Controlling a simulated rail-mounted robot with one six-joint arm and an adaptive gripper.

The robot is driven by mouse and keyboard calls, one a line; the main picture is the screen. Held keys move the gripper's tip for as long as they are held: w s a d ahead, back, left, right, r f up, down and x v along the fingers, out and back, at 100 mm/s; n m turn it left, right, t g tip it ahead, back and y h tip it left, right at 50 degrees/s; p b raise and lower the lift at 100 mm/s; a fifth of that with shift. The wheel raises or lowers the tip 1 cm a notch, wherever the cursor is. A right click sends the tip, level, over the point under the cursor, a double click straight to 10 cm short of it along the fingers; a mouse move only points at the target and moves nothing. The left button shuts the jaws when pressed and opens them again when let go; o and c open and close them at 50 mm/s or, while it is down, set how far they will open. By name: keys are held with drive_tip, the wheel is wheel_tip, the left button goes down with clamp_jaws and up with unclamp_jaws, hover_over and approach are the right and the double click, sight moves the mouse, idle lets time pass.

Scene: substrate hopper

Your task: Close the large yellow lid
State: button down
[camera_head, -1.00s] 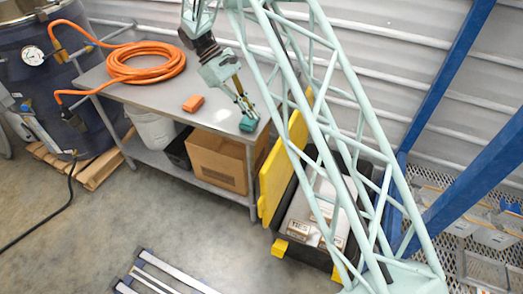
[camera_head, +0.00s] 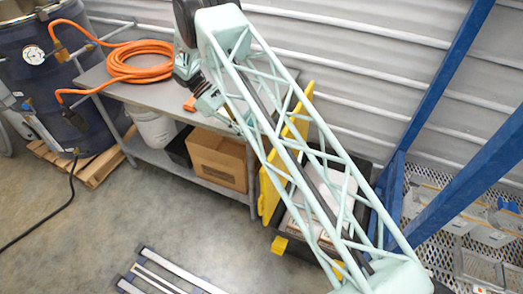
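The large yellow lid (camera_head: 269,195) stands open, tilted up along the left side of a black bin (camera_head: 300,251). My arm's truss link crosses in front of part of the lid and much of the bin. Inside the bin are pale packages, partly hidden by the truss. My gripper (camera_head: 236,121) is above the right part of the metal table, left of the lid and apart from it. Its fingers are mostly hidden behind the truss, so their opening cannot be made out.
The metal table (camera_head: 165,92) holds an orange hose coil (camera_head: 137,62) and an orange block (camera_head: 190,104). A cardboard box (camera_head: 217,160) sits on its lower shelf. A blue frame (camera_head: 425,100) stands right. Floor left of the bin is clear; a rail-like frame (camera_head: 160,280) lies at the bottom.

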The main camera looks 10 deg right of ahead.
idle(0.4)
drive_tip(key=p+x, duration=0.1)
drive_tip(key=x, duration=0.9)
idle(0.4)
drive_tip(key=shift+s+d, duration=0.15)
